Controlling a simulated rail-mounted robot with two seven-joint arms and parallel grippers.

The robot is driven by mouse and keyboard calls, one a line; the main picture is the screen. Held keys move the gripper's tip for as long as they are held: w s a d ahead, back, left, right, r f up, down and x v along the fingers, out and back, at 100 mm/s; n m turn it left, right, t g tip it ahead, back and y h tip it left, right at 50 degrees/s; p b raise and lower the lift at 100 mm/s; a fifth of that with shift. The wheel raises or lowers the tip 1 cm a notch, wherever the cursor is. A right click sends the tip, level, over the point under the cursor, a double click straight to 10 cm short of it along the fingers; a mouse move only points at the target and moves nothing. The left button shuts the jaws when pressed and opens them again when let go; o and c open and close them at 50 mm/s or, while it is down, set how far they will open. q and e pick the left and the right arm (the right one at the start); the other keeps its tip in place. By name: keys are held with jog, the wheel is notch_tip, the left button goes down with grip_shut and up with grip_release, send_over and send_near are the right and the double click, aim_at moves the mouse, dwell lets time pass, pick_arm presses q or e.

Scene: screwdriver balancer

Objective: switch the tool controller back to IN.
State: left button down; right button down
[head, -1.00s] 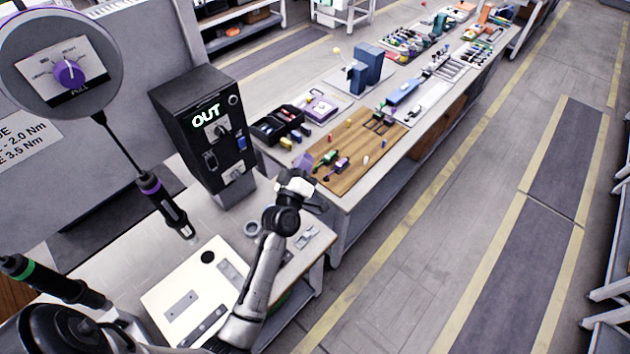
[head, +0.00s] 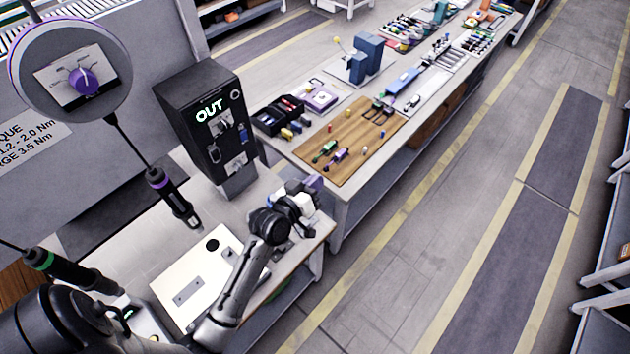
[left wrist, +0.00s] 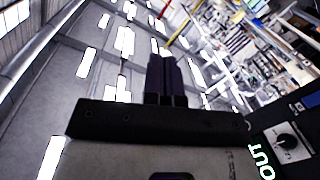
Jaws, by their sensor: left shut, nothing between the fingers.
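The tool controller (head: 188,100) is an upright black box at the left bench's back edge. Its lit sign (head: 209,109) reads OUT, with a switch (head: 220,126) below it. In the left wrist view the controller's face (left wrist: 295,112) fills the lower right corner, with a round black knob (left wrist: 288,141) beside the OUT letters. My left gripper (head: 314,184) is right of the controller, clear of it and above the bench's right end. Its dark purple fingers (left wrist: 166,62) are together and empty in the left wrist view. My right gripper is not in view.
A purple-ringed screwdriver (head: 171,197) and a green-ringed one (head: 50,262) hang left of the controller. A pale plate (head: 215,268) lies on the near bench. A second bench with a wooden board (head: 365,150) stands beyond. The right-hand floor is clear.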

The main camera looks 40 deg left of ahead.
pick_arm(q)
jog(key=w+a+r+n+t+y+b, duration=0.1)
jog(key=w+a+n+y+b, duration=0.15)
jog(key=w+b, duration=0.3)
jog(key=w+a+n+t+y+b, duration=0.2)
jog(key=w+n+b, duration=0.2)
jog(key=b, duration=0.2)
jog(key=w+a+r+n+t+y+b, duration=0.1)
jog(key=w+a+n+y+b, duration=0.1)
jog(key=w+n+y+b, duration=0.3)
jog(key=s+a+f+n+g+y+b, duration=0.1)
jog(key=s+a+f+n+g+y, duration=0.8)
jog(key=n+g, duration=1)
notch_tip(320, 180, down, 3)
jog(key=s+a+g, duration=0.1)
jog(key=s+a, duration=0.1)
jog(key=shift+s+g, duration=0.3)
jog(key=shift+s, duration=0.05)
